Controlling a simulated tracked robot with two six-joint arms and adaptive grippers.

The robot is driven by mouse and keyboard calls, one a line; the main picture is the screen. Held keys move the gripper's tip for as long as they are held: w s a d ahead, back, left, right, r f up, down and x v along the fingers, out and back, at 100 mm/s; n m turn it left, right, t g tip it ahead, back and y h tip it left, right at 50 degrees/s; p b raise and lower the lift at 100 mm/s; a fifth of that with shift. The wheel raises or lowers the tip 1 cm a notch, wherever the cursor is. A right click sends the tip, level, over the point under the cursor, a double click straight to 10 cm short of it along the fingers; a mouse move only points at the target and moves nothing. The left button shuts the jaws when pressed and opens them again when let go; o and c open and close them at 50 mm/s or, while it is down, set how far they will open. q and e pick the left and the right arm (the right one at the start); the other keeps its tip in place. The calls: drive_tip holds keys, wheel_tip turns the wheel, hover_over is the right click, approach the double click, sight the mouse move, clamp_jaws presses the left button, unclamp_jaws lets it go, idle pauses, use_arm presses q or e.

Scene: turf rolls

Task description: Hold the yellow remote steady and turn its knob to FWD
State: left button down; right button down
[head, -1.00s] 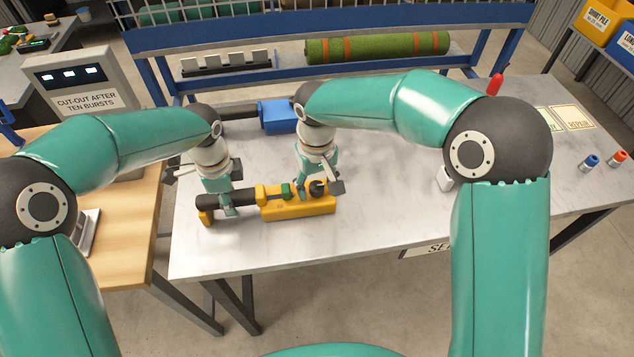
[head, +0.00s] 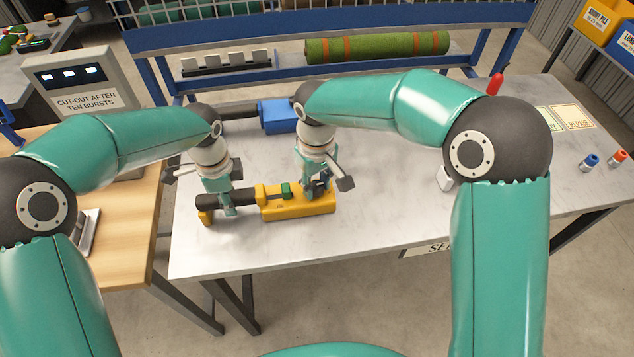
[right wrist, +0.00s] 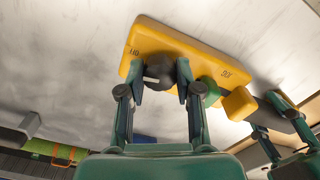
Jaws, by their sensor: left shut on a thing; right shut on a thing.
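The yellow remote (head: 298,209) lies on the grey table, with a dark handle (head: 211,201) at its left and a green part (head: 286,190) on top. My left gripper (head: 229,208) is shut on the dark handle. My right gripper (head: 317,191) is over the right end of the remote, shut on its dark knob. In the right wrist view the knob (right wrist: 158,72) sits between the fingertips on the yellow body (right wrist: 180,45). The fingers partly hide the knob.
A blue block-like device (head: 278,116) lies behind the remote. A red-tipped item (head: 495,84), cards (head: 572,118) and a small white object (head: 445,179) are to the right. The table front (head: 370,230) is clear. A grey cut-out box (head: 75,80) stands left.

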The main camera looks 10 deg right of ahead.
sight(316, 185)
use_arm(q)
drive_tip(key=shift+s+f, duration=0.2)
drive_tip(key=shift+f, duration=0.05)
use_arm(e)
drive_tip(key=n, duration=0.6)
drive_tip(key=shift+n, duration=0.3)
drive_tip(key=c, duration=0.8)
unclamp_jaws()
wheel_tip(316, 185, up, 12)
drive_tip(key=shift+f, duration=0.1)
